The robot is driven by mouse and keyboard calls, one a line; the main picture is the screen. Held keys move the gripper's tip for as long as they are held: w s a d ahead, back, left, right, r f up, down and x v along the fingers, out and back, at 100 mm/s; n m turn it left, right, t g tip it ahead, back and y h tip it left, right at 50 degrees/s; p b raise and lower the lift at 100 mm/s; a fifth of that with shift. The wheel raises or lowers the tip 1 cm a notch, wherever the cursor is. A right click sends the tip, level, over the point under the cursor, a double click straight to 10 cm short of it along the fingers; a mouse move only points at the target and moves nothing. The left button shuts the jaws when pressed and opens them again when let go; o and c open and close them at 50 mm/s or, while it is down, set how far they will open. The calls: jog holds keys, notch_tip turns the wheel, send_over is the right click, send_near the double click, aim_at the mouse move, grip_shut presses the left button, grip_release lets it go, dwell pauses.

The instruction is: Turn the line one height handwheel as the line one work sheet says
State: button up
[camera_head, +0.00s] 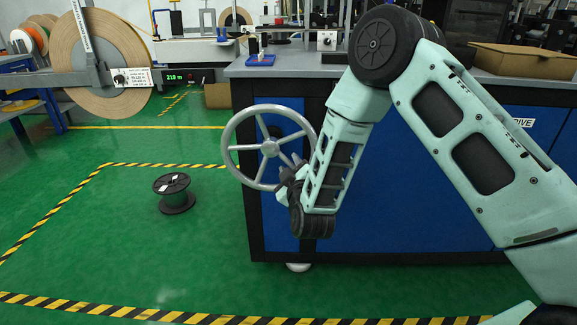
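The handwheel (229,158) is a grey spoked ring on the left front of a blue and black bench. My gripper (286,178) is at the wheel's lower right, close against the spokes and rim. My own wrist hides most of the fingers and part of the wheel's right side. I cannot tell whether the fingers are around the rim or beside it, nor whether they are shut. No work sheet can be clearly picked out in this view.
The bench (420,190) stands behind the wheel, with a cardboard box (525,60) on top. A large tape roll (105,60) and a green-lit display (183,77) are at the upper left. A black spool (175,193) stands on the green floor.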

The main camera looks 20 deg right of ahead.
jog(key=shift+w+d, duration=0.1)
jog(key=shift+w, duration=1.1)
grip_shut()
jog(key=shift+r, duration=0.1)
